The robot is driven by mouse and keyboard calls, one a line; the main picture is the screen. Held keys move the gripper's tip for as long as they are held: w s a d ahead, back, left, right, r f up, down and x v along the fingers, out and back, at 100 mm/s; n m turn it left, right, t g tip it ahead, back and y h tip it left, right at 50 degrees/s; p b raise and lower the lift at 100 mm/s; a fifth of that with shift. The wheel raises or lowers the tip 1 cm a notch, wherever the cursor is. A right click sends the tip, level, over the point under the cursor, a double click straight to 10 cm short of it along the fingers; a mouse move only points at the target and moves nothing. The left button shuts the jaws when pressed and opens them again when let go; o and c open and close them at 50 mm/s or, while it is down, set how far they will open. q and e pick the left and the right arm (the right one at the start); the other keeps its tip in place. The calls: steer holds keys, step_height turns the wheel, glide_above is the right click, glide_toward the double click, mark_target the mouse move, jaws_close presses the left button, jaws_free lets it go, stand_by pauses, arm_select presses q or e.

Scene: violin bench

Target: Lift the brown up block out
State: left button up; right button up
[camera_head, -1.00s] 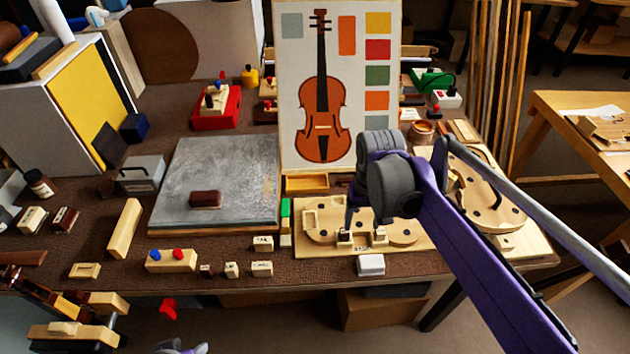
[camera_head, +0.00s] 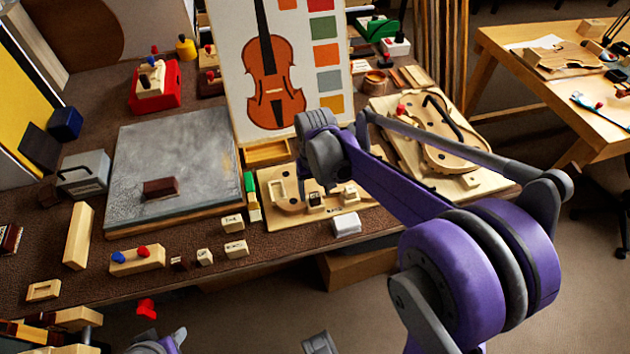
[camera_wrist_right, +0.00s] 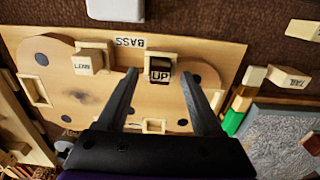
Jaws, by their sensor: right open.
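The brown up block (camera_wrist_right: 160,77) is a small dark block with a pale "UP" label. It stands in a slot of the pale wooden board (camera_wrist_right: 215,60) marked "BASS". It also shows in the head view (camera_head: 316,201), partly covered by my right gripper (camera_head: 309,186). In the right wrist view my right gripper (camera_wrist_right: 160,73) is open, with one fingertip on each side of the block. I see gaps between fingers and block; whether the tips are at its height is hard to tell. My left gripper is not clearly visible.
A pale labelled block (camera_wrist_right: 88,61) stands in the same board. A white block (camera_head: 346,224) lies at the board's front. A green and pale piece (camera_head: 252,196) and a grey slab (camera_head: 180,165) lie to the left. A violin body (camera_head: 440,140) lies right.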

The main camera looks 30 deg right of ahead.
steer(key=shift+f, duration=0.45)
jaws_close()
stand_by(0.4)
